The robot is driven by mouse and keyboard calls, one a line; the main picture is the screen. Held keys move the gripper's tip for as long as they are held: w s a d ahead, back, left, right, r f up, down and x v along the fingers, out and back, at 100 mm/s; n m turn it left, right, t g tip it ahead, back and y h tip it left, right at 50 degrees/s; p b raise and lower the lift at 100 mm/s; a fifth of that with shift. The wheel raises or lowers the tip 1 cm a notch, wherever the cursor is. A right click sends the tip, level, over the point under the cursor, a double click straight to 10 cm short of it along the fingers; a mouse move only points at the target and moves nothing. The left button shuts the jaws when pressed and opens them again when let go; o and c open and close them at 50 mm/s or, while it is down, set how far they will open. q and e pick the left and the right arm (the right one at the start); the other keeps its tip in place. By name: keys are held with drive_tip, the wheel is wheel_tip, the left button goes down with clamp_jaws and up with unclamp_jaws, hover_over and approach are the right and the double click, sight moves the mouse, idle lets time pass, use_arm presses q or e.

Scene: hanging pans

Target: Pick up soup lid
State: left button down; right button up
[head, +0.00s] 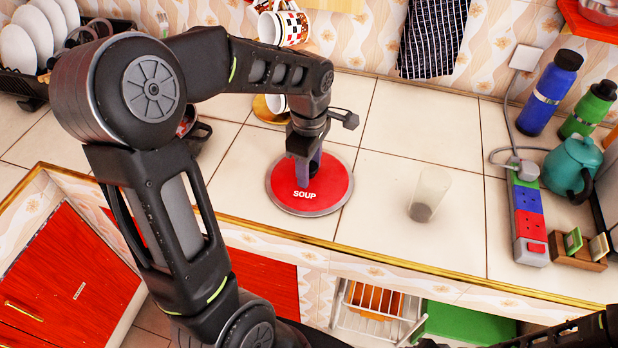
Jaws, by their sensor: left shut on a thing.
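The soup lid (332,184) is a round red disc with a grey rim and the white word SOUP. It appears flat, at or just above the tiled counter near its front edge; I cannot tell if it touches the tiles. My left gripper (307,168) points down at the middle of the lid and is shut on it. The fingers hide the grip point and part of the lid's upper half. Part of my right arm shows at the bottom right, but its gripper is not in view.
A clear glass (430,192) stands right of the lid. A power strip (528,215), teal kettle (570,165) and blue bottle (551,92) stand farther right. A gold-toned cup (266,110) is behind my left wrist. Bare tiles lie between lid and glass.

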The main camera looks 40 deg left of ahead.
use_arm(q)
drive_tip(key=shift+s+f, duration=0.15)
drive_tip(key=shift+f, duration=0.25)
drive_tip(key=shift+w+a+r, duration=0.1)
drive_tip(key=shift+w+r, duration=0.1)
drive_tip(key=shift+r, duration=0.25)
wheel_tip(320, 180, up, 10)
drive_tip(key=shift+f, duration=0.25)
drive_tip(key=shift+r, duration=0.1)
